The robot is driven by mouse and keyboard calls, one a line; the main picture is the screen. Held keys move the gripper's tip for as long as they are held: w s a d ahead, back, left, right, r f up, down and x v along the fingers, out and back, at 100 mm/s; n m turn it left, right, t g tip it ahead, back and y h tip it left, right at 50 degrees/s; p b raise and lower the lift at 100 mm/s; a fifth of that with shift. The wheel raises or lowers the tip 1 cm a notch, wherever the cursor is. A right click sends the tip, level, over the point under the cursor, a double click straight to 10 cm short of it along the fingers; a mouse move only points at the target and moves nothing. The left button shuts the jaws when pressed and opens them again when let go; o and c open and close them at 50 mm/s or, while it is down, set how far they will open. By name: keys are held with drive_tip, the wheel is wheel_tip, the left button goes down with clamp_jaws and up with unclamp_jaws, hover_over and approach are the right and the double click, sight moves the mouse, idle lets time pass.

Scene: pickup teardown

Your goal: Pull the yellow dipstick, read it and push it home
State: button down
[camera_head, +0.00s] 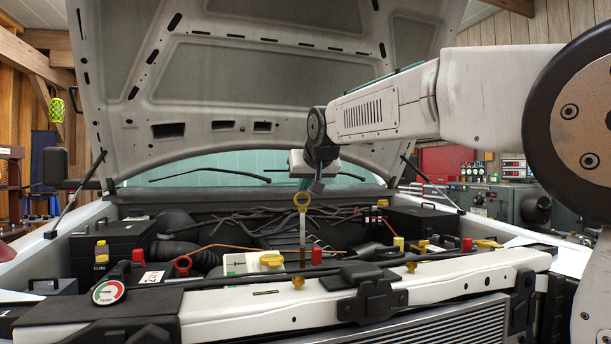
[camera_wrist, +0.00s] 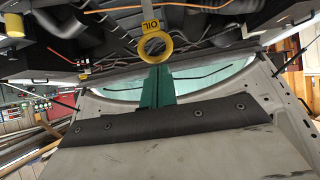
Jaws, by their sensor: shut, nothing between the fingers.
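The yellow dipstick handle (camera_head: 301,201), a ring, stands upright above the engine bay. A pale, thin shaft (camera_head: 302,230) runs down from it to a brownish lower part beside a red cap. I cannot tell whether its lower end is inside a tube. In the wrist view, the ring (camera_wrist: 155,46) carries a tab lettered OIL. My gripper (camera_head: 311,186) is at the ring's height, just behind or beside it. Its green fingers (camera_wrist: 157,70) are shut and empty, their tips overlapping the ring's edge in the picture. I cannot tell whether they touch it.
The raised hood (camera_head: 250,75) hangs over the bay. The white front crossmember (camera_head: 440,277) runs along the front. A yellow cap (camera_head: 271,260), red caps and hoses crowd around the dipstick. A round red, white and green gauge (camera_head: 108,292) sits at front left.

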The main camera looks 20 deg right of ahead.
drive_tip(key=shift+f, duration=0.1)
wheel_tip(320, 180, down, 17)
idle(0.7)
